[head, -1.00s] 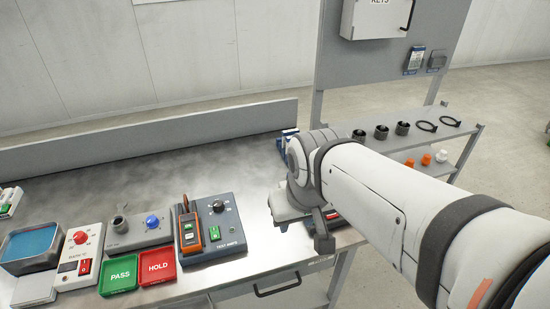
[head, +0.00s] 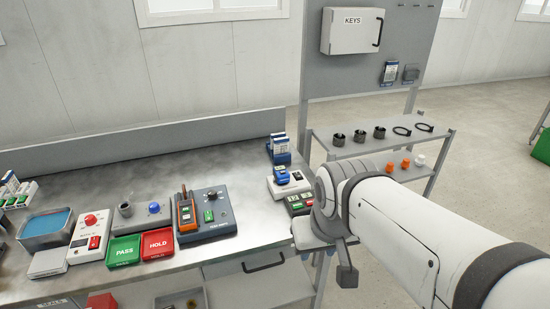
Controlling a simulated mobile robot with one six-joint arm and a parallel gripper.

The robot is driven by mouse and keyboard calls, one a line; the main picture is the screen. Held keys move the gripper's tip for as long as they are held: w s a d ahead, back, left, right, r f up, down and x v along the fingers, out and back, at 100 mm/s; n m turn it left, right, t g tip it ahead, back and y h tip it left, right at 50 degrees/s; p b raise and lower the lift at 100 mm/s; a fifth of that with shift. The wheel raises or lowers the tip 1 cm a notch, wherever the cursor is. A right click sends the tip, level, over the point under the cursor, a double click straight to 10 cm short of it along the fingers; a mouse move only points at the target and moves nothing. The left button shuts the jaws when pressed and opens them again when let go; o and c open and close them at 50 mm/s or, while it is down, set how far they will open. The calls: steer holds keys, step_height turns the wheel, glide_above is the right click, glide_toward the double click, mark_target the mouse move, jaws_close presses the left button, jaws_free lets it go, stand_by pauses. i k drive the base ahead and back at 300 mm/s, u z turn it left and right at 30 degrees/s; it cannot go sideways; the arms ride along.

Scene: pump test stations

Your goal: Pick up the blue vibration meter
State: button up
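A small blue device (head: 281,175), which looks like the vibration meter, rests on a white base (head: 291,188) at the right end of the steel bench (head: 130,185). It is small here and its details are hard to read. My gripper (head: 345,272) is at the end of my arm, to the right of and nearer than the device, by the bench's right edge. It is apart from the device in the picture. Only a dark part of the gripper shows, so its opening and anything between its fingers cannot be seen.
A blue holder with boxes (head: 279,150) stands behind the device. A dark unit with green buttons (head: 297,205) sits before it, partly behind my wrist. The orange meter's test unit (head: 210,213), red HOLD tray (head: 158,244) and green PASS tray (head: 124,250) lie left. Bare steel lies between.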

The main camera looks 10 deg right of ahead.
mark_target(281, 175)
steer(key=z, duration=0.05)
steer(key=i, duration=1)
steer(key=z, duration=0.05)
